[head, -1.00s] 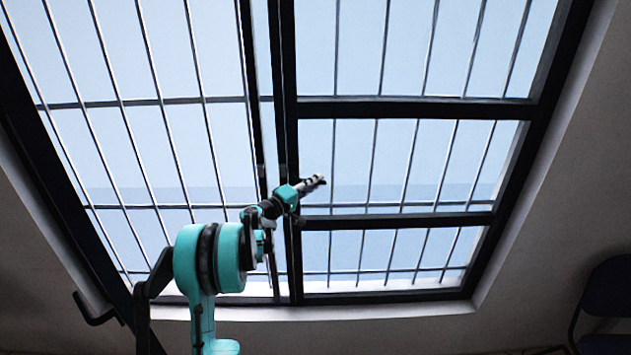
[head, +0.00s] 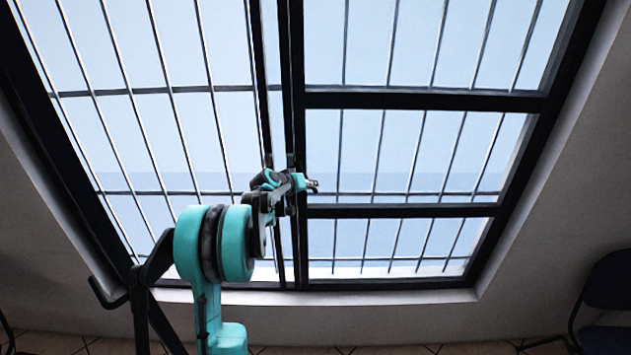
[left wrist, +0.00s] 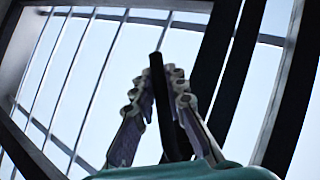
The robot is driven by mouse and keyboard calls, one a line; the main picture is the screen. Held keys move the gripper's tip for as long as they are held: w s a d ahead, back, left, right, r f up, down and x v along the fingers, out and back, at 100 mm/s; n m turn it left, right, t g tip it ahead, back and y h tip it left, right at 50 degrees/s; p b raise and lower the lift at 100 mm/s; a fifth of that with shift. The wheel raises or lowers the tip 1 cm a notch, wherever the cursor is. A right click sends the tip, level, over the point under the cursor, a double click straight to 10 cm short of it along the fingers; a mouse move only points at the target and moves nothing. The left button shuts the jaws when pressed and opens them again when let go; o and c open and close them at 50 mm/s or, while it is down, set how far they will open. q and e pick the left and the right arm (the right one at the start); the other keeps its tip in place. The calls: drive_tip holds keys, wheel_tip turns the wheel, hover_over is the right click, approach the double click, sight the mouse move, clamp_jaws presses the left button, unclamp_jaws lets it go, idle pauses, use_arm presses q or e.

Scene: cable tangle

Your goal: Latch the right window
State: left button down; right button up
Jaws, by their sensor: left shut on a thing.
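The right window (head: 425,101) has a black frame with crossbars and thin vertical bars. Its inner edge stands by the dark middle post, and I cannot tell from here whether it is fully closed. My left gripper (head: 313,186) is in front of this middle part in the head view. In the left wrist view, the fingers of my left gripper (left wrist: 169,78) are closed around a slim dark bar, which looks like the window handle (left wrist: 158,85). The bar's top sticks out past the fingertips. The handle's base is hidden behind the gripper. My right gripper is not in view.
The left window (head: 150,91) fills the left half of the opening. A dark handle-like bar (head: 103,296) sticks out at its lower left. A dark blue chair (head: 608,280) stands at the far right. The wall below the window is bare.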

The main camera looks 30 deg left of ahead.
use_arm(q)
drive_tip(key=shift+s+a+f+m+g+y+p, duration=0.25)
drive_tip(key=shift+s+a+m+g+y, duration=0.35)
drive_tip(key=shift+a+g+y, duration=0.3)
drive_tip(key=shift+s+a+f+m+g+y+p, duration=0.15)
drive_tip(key=shift+s+a+f+m+g+y, duration=0.25)
drive_tip(key=shift+a+m+g+y, duration=0.45)
drive_tip(key=shift+d+r, duration=0.1)
drive_tip(key=c, duration=1.5)
unclamp_jaws()
drive_tip(key=shift+c, duration=0.2)
drive_tip(key=v, duration=1.2)
drive_tip(key=shift+s+d, duration=0.1)
drive_tip(key=shift+s, duration=0.05)
